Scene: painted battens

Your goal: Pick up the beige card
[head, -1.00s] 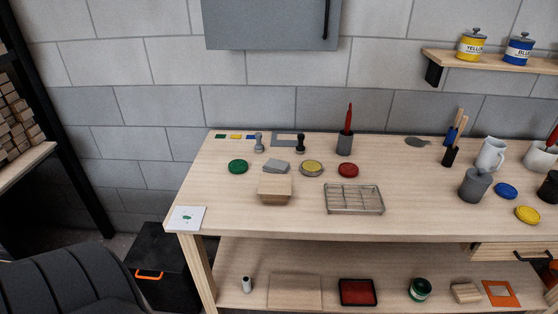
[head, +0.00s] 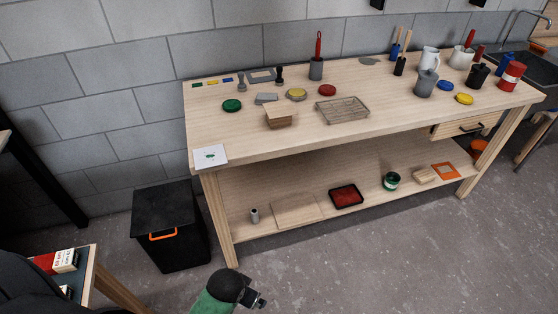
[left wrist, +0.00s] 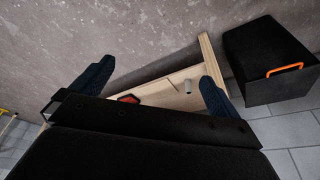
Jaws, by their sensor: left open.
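On the bench top in the head view, a beige flat card-like piece (head: 281,110) lies on a small wooden block, left of the wire rack. A larger beige sheet (head: 296,210) lies on the lower shelf. I cannot tell for sure which is the beige card. My left gripper (left wrist: 152,86) shows in the left wrist view with its two dark blue fingers wide apart and nothing between them. Beyond the fingers are the bench's lower shelf and floor; the gripper is away from both beige pieces.
The wooden bench (head: 315,144) holds a wire rack (head: 343,109), grey cards (head: 266,98), a white card with a green print (head: 210,156) and several lids. A black bin (head: 168,222) with an orange handle stands at its left. The floor in front (head: 400,255) is clear.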

